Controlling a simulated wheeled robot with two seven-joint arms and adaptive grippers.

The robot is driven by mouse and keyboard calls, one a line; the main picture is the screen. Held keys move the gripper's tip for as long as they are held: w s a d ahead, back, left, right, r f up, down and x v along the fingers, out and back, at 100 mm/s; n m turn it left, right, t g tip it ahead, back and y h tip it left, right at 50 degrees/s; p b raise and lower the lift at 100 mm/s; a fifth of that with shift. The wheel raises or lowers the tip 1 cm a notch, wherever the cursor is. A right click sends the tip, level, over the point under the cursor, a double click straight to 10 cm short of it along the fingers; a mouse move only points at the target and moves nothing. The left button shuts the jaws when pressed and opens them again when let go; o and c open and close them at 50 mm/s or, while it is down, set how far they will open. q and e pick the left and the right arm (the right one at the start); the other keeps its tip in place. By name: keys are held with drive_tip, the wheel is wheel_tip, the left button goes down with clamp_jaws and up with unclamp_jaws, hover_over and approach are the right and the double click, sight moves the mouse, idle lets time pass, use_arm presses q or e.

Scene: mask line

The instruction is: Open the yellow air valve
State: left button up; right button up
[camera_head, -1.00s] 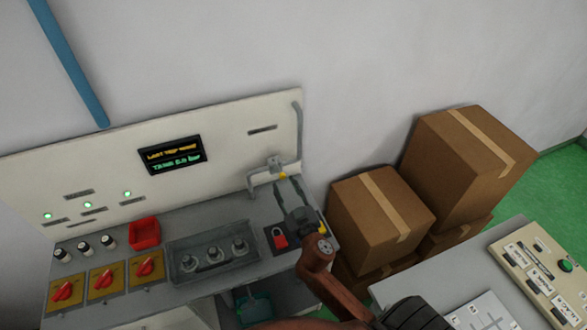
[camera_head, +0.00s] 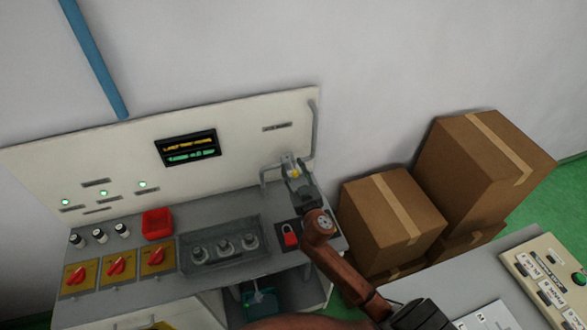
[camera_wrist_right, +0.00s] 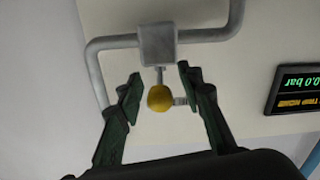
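The yellow air valve (camera_wrist_right: 159,98) is a round yellow knob on a short stem below a grey pipe block (camera_wrist_right: 157,44) in the right wrist view. My right gripper (camera_wrist_right: 158,84) is open, with one dark green finger on each side of the knob and a visible gap on both sides. In the head view my right gripper (camera_head: 297,178) is at the valve and partly covers it. My left gripper is not in view.
A grey pipe (camera_head: 313,130) runs along the panel's right end. Cardboard boxes (camera_head: 385,215) stand to the right.

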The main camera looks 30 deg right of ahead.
clamp_jaws()
idle(0.6)
